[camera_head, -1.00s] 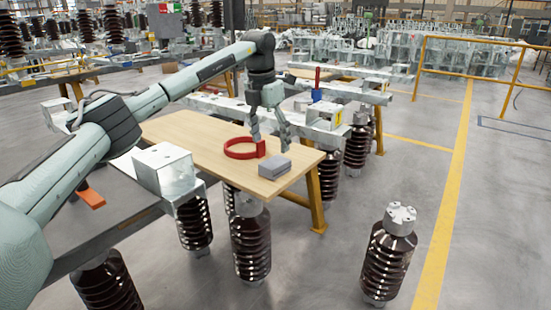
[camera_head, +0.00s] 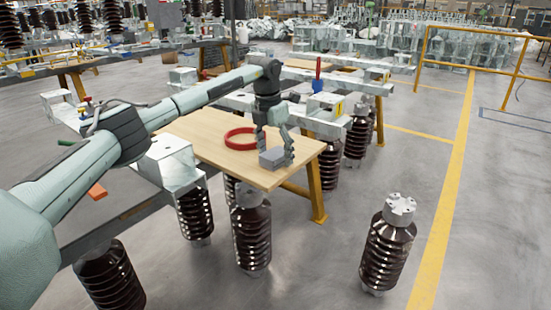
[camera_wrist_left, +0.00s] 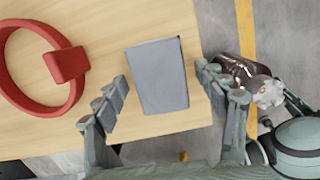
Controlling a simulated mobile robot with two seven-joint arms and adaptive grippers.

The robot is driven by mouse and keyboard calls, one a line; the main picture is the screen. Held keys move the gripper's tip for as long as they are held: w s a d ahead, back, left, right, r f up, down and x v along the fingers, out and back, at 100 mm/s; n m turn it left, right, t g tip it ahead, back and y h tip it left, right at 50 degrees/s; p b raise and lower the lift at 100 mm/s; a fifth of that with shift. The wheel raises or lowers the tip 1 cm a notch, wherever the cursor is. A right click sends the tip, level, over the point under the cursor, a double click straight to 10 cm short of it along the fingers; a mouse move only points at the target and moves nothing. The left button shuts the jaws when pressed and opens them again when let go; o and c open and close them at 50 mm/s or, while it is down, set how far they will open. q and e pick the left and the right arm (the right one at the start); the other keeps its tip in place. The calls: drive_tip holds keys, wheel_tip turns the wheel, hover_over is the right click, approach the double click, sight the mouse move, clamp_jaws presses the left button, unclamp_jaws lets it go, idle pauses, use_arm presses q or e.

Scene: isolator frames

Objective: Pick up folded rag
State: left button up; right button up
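The folded rag (camera_head: 273,158) is a small grey block on the wooden table top, near its front right corner. In the left wrist view the rag (camera_wrist_left: 158,76) lies flat, just ahead of and between the two fingers. My left gripper (camera_head: 274,152) is low over the rag in the head view, with its fingers about either side of it. In the left wrist view my left gripper (camera_wrist_left: 168,100) is open, with a gap between each finger and the rag. I cannot tell whether the fingertips touch the table. My right gripper is not in view.
A red ring-shaped clamp (camera_head: 241,138) lies on the table (camera_head: 200,128) just left of the rag; it also shows in the left wrist view (camera_wrist_left: 68,64). Brown ribbed insulators (camera_head: 250,232) stand in front. A metal bracket (camera_head: 168,162) is at the table's left end.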

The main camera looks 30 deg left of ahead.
sight(276, 152)
use_arm(q)
drive_tip(key=c, duration=0.9)
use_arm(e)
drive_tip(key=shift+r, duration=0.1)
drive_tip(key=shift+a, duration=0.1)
use_arm(q)
drive_tip(key=shift+r, duration=0.5)
wheel_tip(276, 152, up, 3)
drive_tip(key=shift+r, duration=0.2)
drive_tip(key=s+r, duration=0.2)
drive_tip(key=s, duration=0.2)
drive_tip(key=s+d+r+b, duration=0.1)
drive_tip(key=s+r, duration=0.1)
drive_tip(key=s, duration=0.1)
drive_tip(key=s+r, duration=0.2)
drive_tip(key=s, duration=0.2)
drive_tip(key=shift+s+d+r, duration=0.25)
drive_tip(key=shift+s+r, duration=0.05)
drive_tip(key=shift+r, duration=0.05)
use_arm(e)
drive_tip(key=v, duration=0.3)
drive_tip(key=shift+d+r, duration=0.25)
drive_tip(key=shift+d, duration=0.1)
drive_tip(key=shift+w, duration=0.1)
